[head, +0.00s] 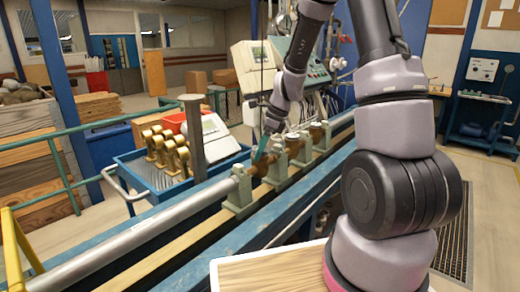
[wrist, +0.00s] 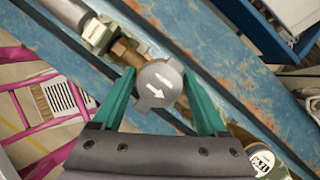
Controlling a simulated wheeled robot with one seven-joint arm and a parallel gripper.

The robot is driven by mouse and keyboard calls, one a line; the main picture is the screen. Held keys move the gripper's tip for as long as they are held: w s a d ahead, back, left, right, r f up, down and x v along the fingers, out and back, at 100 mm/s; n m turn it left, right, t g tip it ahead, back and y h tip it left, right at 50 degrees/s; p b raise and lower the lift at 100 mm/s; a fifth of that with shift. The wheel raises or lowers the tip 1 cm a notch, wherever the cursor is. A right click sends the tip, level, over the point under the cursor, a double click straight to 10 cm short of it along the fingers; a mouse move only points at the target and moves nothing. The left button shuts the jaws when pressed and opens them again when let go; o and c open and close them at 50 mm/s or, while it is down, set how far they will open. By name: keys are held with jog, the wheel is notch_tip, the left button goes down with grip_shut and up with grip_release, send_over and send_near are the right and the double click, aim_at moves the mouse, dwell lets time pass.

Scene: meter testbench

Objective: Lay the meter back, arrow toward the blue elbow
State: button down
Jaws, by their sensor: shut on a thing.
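The meter, a round grey cap with two white arrow marks (wrist: 155,91), is between the teal fingers of my gripper (wrist: 158,78) in the wrist view. The fingers are shut on its sides. The arrows slant toward the lower right of that view. A brown fitting (wrist: 127,51) is at the meter's upper left, in line with a metal pipe; whether they touch is unclear. In the head view my gripper (head: 263,146) points down at the bench line, with the meter largely hidden. I cannot make out a blue elbow in either view.
Clamps and brown-bodied meters (head: 293,141) continue along the bench to the right. A long grey pipe (head: 150,232) runs to the lower left. A blue trolley (head: 143,187) with brass parts and a grey post (head: 194,135) stand close behind the bench.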

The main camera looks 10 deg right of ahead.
dwell(0.3)
grip_release()
jog(key=shift+f, duration=0.1)
jog(key=shift+r, duration=4.5)
